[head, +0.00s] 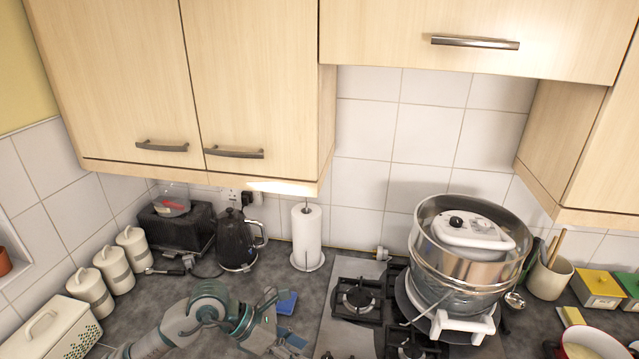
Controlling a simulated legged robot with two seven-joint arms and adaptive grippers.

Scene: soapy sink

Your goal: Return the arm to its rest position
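My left arm comes in from the bottom left, and its gripper (283,320) is low over the worktop, left of the hob. The gripper is seen small and from above, so I cannot tell whether its fingers are open or shut. A blue sponge-like block (287,303) lies on the worktop just beside the gripper. I cannot tell whether they touch. My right arm and gripper are not in view.
A paper towel roll (307,238), a black kettle (236,240) and a dark toaster-like box (176,228) stand along the back. White canisters (133,248) line the left. A large metal cooker (466,271) stands over the black hob (356,301). Wooden cupboards (251,87) hang above.

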